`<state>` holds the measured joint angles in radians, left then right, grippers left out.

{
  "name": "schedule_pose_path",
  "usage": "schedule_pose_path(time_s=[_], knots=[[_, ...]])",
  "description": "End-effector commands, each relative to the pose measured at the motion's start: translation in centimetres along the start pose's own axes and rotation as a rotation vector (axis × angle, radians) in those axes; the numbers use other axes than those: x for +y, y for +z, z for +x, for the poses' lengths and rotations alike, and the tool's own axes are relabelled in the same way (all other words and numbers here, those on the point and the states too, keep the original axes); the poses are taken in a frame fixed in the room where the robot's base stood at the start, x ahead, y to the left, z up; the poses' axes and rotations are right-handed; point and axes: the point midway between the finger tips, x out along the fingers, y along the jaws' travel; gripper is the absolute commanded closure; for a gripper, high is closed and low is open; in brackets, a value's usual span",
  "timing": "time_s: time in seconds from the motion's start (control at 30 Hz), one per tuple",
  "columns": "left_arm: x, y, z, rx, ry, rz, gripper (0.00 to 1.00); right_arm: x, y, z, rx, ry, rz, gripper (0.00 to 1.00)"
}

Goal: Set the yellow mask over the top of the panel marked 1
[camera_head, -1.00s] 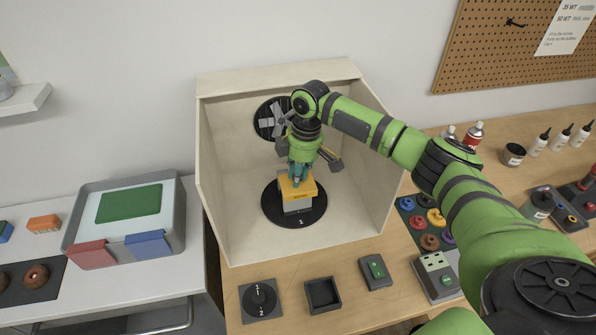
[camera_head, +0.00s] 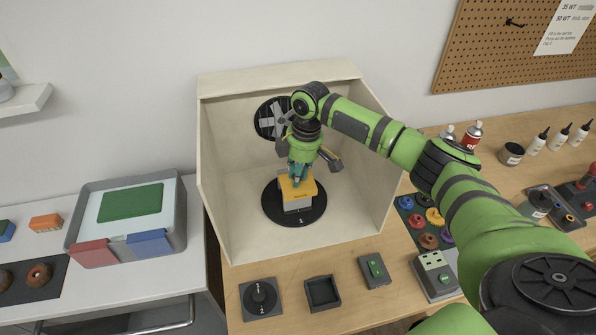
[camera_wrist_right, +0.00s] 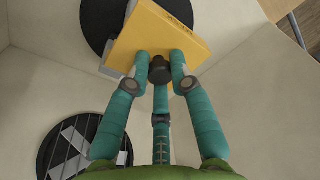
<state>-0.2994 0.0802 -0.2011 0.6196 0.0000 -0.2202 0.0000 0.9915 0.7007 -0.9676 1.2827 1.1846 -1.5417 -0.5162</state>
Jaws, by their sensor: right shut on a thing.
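The yellow mask (camera_head: 299,190) sits over the top of a pale grey panel (camera_head: 298,206), whose lower part shows below it. The panel stands on a black round turntable (camera_head: 273,216) with a white 1 on its front rim. In the right wrist view the yellow mask (camera_wrist_right: 155,38) fills the top middle, with a dark knob (camera_wrist_right: 160,70) on it. My right gripper (camera_head: 299,180) points down from above, its teal fingers shut around that knob. Whether the mask rests fully on the panel is hard to tell. My left gripper is not in view.
The cream booth (camera_head: 222,170) encloses the turntable on its sides and back, with a fan (camera_head: 270,119) in the back wall.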

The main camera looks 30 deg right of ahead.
Motion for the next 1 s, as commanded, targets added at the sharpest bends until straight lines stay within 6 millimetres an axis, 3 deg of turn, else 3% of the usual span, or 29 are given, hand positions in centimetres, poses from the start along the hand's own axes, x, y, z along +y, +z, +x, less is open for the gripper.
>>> schedule_pose_path(time_s=[1.0], knots=[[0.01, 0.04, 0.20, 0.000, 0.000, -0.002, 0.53, 0.07, 0.05, 0.64, 0.000, 0.001, 0.001, 1.00]])
